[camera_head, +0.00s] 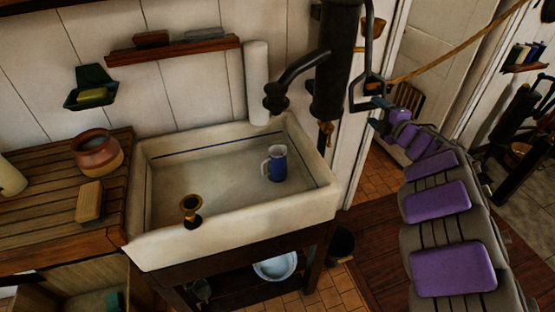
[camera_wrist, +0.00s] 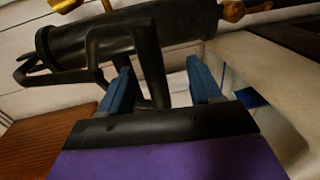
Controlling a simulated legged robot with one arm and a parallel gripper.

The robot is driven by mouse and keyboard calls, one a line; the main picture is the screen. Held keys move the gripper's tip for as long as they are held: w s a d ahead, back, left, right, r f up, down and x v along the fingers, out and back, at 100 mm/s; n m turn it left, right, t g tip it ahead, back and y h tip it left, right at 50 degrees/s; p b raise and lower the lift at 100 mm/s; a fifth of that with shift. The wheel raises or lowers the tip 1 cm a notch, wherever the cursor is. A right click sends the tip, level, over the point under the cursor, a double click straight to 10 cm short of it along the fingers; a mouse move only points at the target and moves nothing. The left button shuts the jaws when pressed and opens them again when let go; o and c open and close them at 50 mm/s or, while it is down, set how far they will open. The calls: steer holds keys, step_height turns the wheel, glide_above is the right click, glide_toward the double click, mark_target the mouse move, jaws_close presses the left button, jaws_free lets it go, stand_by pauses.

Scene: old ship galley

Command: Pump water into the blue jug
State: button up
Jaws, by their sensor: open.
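The blue jug (camera_head: 277,165), with a pale handle and rim, stands upright in the white sink (camera_head: 240,228). The black hand pump (camera_head: 333,75) is on the wall above the sink's right end, its spout (camera_head: 275,95) reaching left over the basin. The jug stands below the spout's level; I cannot tell if it is directly under its mouth. The pump handle (camera_head: 357,85) hangs at the pump's right. My gripper (camera_head: 378,103) is at the handle's lower end. In the wrist view, its blue fingers (camera_wrist: 163,88) are open, with a black handle bar (camera_wrist: 151,60) between them.
A wooden counter (camera_head: 40,222) with a clay pot (camera_head: 97,152) and a brush (camera_head: 90,202) adjoins left. A rope (camera_head: 450,55) crosses above my arm. A dark bucket (camera_head: 341,244) stands on the floor.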

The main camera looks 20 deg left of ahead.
steer(key=v, duration=0.6)
steer(key=shift+s, duration=0.15)
steer(key=shift+d, duration=0.1)
stand_by(0.3)
